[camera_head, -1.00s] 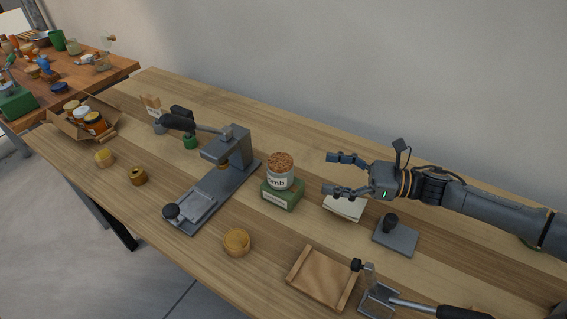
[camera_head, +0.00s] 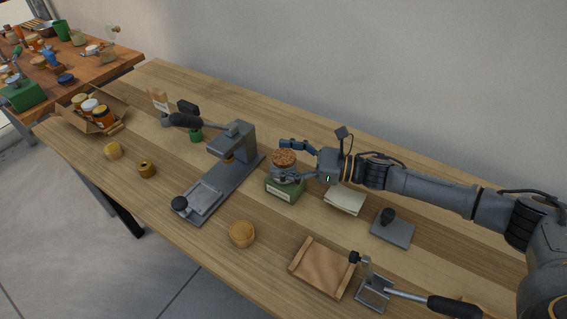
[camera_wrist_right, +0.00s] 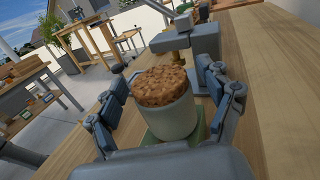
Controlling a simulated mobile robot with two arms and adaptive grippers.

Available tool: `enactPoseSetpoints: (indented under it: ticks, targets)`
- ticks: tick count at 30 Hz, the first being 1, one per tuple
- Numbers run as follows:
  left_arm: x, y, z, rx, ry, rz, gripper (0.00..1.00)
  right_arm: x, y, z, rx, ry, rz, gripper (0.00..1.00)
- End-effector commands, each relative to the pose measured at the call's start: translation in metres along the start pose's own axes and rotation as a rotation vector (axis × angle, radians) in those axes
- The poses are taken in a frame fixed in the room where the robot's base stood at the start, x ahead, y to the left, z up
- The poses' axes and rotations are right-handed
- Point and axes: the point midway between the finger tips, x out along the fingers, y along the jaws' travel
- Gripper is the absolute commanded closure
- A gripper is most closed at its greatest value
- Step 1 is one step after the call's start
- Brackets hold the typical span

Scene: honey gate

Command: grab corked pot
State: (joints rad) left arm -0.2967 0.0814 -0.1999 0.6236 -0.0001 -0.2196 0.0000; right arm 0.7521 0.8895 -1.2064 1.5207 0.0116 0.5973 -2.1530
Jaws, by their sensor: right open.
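The corked pot (camera_head: 284,166) stands upright on a green box (camera_head: 284,190) with a pale label, near the middle of the bench. Its lid is a wide, speckled brown cork. My right gripper (camera_head: 284,160) is open around the pot, with one finger on its far side and one on its near side. In the right wrist view the pot (camera_wrist_right: 172,118) sits between the two spread finger pairs, with gaps beside the cork. The near finger hides part of the pot's lower body in the head view. My left gripper is not in view.
A grey lever press (camera_head: 222,170) stands just left of the pot. White papers (camera_head: 345,200) and a stamp on a grey plate (camera_head: 392,228) lie to the right.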

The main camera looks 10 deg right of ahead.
Motion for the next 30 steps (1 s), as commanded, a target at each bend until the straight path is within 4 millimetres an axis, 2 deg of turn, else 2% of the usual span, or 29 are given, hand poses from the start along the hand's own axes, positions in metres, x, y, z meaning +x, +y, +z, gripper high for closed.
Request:
enactPoseSetpoints:
  ticks: [4,14,25,30]
  targets:
    - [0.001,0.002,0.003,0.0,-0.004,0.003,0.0,0.0,0.0,-0.001,0.0,0.0,0.0,0.22]
    - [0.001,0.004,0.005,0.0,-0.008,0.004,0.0,-0.001,0.0,-0.001,0.0,0.0,0.0,0.88]
    - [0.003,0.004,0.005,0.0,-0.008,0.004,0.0,-0.001,0.0,0.006,-0.002,-0.002,0.001,0.88]
    - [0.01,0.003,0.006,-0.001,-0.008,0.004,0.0,-0.001,0.0,0.03,-0.007,-0.004,0.002,0.88]
